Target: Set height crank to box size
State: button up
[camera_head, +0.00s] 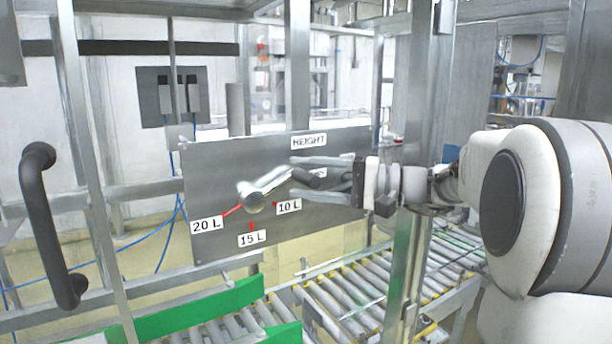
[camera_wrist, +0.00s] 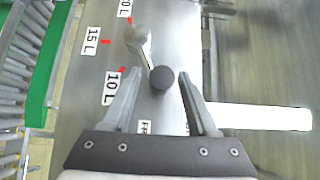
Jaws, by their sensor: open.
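The height crank (camera_head: 266,188) is a silver lever on a grey metal panel (camera_head: 215,165). Its round hub is at the left and its arm points up and right, ending in a dark knob (camera_head: 307,178). Red marks by the hub carry the labels 20 L (camera_head: 207,225), 15 L (camera_head: 252,239) and 10 L (camera_head: 289,206). My gripper (camera_head: 318,179) reaches in from the right with its fingers open above and below the knob. In the wrist view the knob (camera_wrist: 162,78) lies between the two open fingers (camera_wrist: 158,95), with gaps visible on both sides.
A vertical metal post (camera_head: 408,150) stands beside my wrist. A black handle (camera_head: 50,225) on a frame is at the left. A roller conveyor (camera_head: 350,295) with green side guides (camera_head: 200,308) runs below the panel. A HEIGHT label (camera_head: 309,141) sits above the crank.

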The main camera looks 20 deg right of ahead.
grip_shut()
dwell(0.3)
dwell(1.1)
